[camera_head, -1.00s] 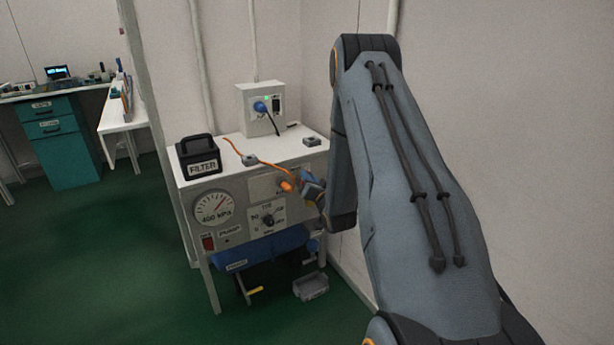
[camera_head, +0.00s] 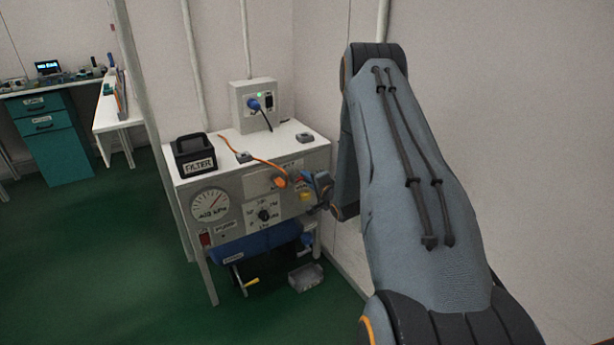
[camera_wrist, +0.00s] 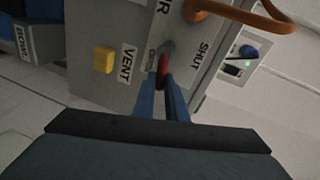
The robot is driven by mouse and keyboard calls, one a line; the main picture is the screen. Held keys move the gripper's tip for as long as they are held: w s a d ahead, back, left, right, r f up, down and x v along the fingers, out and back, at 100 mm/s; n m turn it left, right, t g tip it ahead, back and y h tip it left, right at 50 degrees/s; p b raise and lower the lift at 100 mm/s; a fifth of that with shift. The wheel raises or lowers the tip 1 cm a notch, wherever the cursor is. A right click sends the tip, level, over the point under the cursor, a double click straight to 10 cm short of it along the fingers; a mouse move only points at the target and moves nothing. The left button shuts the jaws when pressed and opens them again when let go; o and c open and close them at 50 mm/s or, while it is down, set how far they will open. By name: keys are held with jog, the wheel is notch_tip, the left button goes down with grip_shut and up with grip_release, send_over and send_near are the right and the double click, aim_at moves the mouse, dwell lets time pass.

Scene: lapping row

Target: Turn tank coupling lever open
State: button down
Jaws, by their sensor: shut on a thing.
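The coupling lever (camera_wrist: 163,66) is red on a grey pivot, on the machine's pale front panel. In the wrist view it points from the pivot toward my gripper, between a small label that seems to read OPEN and the SHUT label (camera_wrist: 202,52). My gripper (camera_wrist: 161,88) is shut on the lever, its blue fingers on either side. In the head view my gripper (camera_head: 321,184) is at the right end of the panel; the lever is too small or hidden there. An orange hose coupling (camera_wrist: 195,11) sits close to the pivot.
A yellow VENT button (camera_wrist: 103,60) is beside the lever. The head view shows a gauge (camera_head: 210,205), a dial (camera_head: 264,215), a FILTER box (camera_head: 194,155) and a socket box (camera_head: 254,105). A grey bin (camera_head: 306,277) is on the floor below. A wall stands close on the right.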

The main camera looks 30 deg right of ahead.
jog(key=shift+f+m+y, duration=0.3)
jog(key=shift+f+m, duration=0.1)
jog(key=shift+m, duration=0.3)
jog(key=c, duration=1.8)
grip_release()
jog(key=s+r, duration=0.1)
jog(key=s, duration=0.6)
jog(key=shift+s+r+p, duration=0.25)
jog(key=shift+s+p, duration=0.1)
jog(key=shift+p, duration=0.05)
